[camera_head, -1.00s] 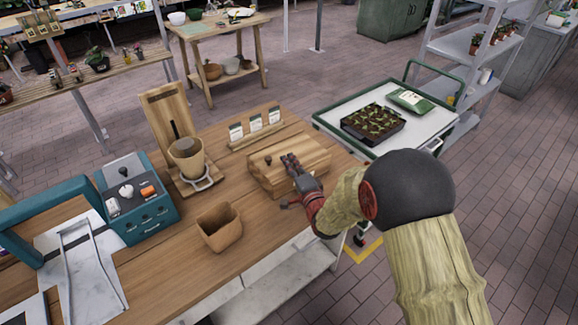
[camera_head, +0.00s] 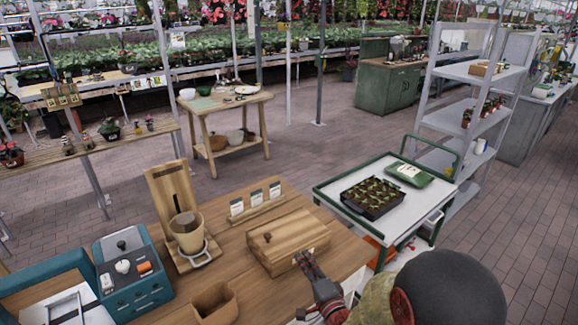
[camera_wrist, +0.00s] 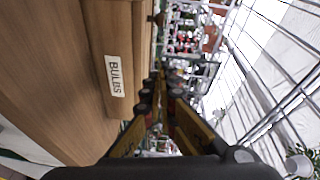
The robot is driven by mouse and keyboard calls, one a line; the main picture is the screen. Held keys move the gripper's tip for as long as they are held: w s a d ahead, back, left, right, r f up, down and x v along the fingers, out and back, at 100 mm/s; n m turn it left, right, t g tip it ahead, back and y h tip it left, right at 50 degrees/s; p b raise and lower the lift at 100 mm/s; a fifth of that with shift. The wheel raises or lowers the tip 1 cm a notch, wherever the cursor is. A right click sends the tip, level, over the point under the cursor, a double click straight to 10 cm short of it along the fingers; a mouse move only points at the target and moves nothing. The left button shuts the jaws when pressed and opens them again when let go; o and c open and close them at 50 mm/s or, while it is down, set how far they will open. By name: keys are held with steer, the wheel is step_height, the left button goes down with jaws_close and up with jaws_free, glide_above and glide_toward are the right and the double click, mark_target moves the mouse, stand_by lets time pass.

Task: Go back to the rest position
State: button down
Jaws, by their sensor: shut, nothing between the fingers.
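My gripper (camera_head: 312,270) is in the lower middle of the head view, at the front right edge of the wooden lidded box (camera_head: 287,243) on the workbench. Its fingers are shut and hold nothing. In the wrist view my gripper (camera_wrist: 152,98) points along the side of the box (camera_wrist: 95,45), which bears a white label reading BULBS (camera_wrist: 114,76). I cannot tell whether the fingers touch the box. My arm runs down to the lower right of the head view.
The wooden workbench (camera_head: 235,265) also carries a teal machine (camera_head: 133,280), a pot on a wooden stand (camera_head: 187,233), a seed-packet rack (camera_head: 257,211) and an open wooden container (camera_head: 215,302). A green-framed cart (camera_head: 335,188) with a seedling tray (camera_head: 372,197) stands at right.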

steer(key=s+d+r+n+g+h, duration=0.4)
steer(key=d+r+n+g+h, duration=0.15)
steer(key=d+r, duration=0.45)
steer(key=s+d+r+n+g, duration=0.1)
steer(key=s+r+n+g, duration=0.1)
steer(key=s, duration=1.1)
steer(key=s+d+r+n+g, duration=0.1)
steer(key=s+r+n+g, duration=0.2)
steer(key=s, duration=1.1)
steer(key=shift+s+d+r+n, duration=0.35)
steer(key=shift+r+n, duration=0.2)
steer(key=shift+n, duration=0.4)
steer(key=shift+g+h, duration=0.25)
